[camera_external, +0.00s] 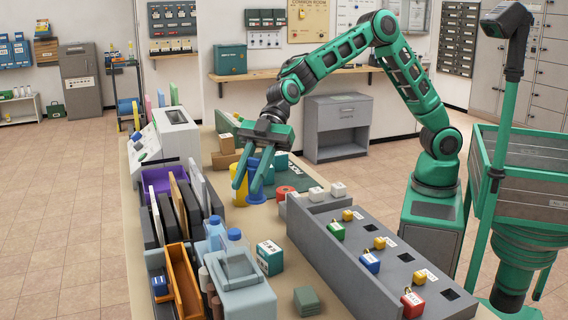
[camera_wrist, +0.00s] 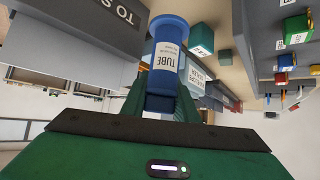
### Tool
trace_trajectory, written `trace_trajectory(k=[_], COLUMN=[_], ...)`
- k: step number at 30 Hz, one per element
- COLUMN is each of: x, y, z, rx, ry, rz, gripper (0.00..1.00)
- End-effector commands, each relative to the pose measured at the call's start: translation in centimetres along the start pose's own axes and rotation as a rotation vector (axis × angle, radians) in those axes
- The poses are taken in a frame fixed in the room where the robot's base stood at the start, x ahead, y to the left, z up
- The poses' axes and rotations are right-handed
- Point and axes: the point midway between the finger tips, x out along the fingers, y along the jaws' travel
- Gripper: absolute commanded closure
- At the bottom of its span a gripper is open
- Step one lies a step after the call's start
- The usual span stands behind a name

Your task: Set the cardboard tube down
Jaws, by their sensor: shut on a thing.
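The cardboard tube is a blue cylinder with a white label reading "TUBE" (camera_wrist: 168,62). It is in the middle of the wrist view, between the green fingers of my gripper (camera_wrist: 163,100). In the external view my gripper (camera_external: 252,180) points down over the long table (camera_external: 225,212), shut on the tube (camera_external: 257,197). The fingers partly hide the tube there. The tube looks about upright, with its lower end close to the tabletop. I cannot tell whether it touches.
A yellow cylinder (camera_external: 237,193) stands close left of the tube. A red roll (camera_external: 285,191) lies to the right. A grey slotted rack with coloured padlocks (camera_external: 345,262) fills the right front.

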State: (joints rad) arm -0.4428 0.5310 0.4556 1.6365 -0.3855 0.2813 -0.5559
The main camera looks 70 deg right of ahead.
Motion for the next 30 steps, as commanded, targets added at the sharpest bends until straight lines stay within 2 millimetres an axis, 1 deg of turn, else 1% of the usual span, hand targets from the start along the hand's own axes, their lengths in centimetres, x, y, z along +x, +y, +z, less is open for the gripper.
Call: trace_trajectory(k=[4, 9, 12, 17, 25, 30], x=[1.1, 2.9, 3.6, 4.2, 6.1, 6.2], y=[0.0, -0.1, -0.1, -0.1, -0.1, -0.1], z=[1.1, 3.5, 4.4, 5.1, 7.6, 7.8], rx=[-0.009, -0.009, -0.009, -0.01, -0.008, -0.009], ry=[-0.002, -0.003, -0.002, -0.001, -0.002, -0.001], rz=[-0.016, -0.017, -0.016, -0.014, -0.015, -0.013], gripper=[0.98, 0.98, 0.98, 0.98, 0.98, 0.98])
